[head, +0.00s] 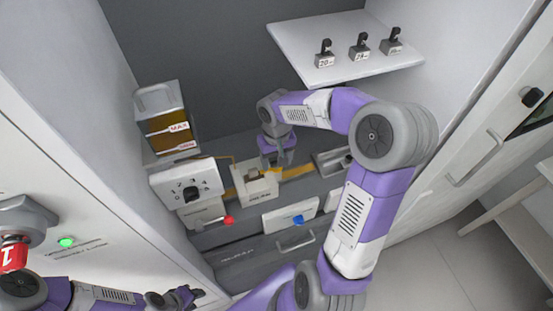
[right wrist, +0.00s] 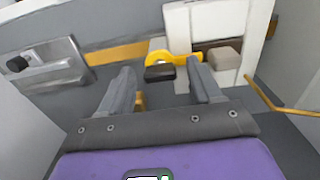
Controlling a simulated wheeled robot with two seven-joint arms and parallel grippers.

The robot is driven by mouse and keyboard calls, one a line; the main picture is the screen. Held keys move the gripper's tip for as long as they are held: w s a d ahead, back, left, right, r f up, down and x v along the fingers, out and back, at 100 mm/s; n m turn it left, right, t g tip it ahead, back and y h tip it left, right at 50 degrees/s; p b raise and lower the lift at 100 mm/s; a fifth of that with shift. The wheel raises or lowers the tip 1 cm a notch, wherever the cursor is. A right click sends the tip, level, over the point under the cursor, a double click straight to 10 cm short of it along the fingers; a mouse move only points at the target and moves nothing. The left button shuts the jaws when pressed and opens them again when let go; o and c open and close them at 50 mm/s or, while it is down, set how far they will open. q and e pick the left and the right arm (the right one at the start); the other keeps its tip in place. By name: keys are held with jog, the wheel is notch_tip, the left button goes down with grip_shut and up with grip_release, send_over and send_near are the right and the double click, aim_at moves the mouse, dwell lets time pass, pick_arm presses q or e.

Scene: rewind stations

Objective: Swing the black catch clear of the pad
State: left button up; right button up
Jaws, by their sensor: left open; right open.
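The black catch (right wrist: 160,73) is a small dark block at a yellow curved piece (right wrist: 181,59) in the right wrist view, in front of a white housing (right wrist: 232,20). A beige-grey block (right wrist: 224,58), perhaps the pad, sits just right of it. My right gripper (right wrist: 161,68) is open, its two fingers on either side of the catch in the picture; contact cannot be told. In the head view my right gripper (head: 277,162) hangs over the white station box (head: 258,192), hiding part of it. My left gripper (head: 183,296) is open and low at the left.
Red (head: 228,220) and blue (head: 298,220) knobs are in front. A grey recessed plate (head: 328,163) lies to the right. A white shelf (head: 345,62) holds three small weights above.

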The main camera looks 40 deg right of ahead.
jog(key=shift+c, duration=0.5)
jog(key=c, duration=0.9)
jog(key=shift+c, duration=0.2)
jog(key=shift+m, duration=0.3)
jog(key=m+b, duration=0.1)
jog(key=m, duration=0.2)
jog(key=shift+b, duration=0.3)
jog(key=m, duration=0.5)
jog(key=shift+b, duration=0.35)
jog(key=m, duration=0.4)
jog(key=shift+m, duration=0.3)
jog(key=m, duration=0.4)
jog(key=shift+m, duration=0.3)
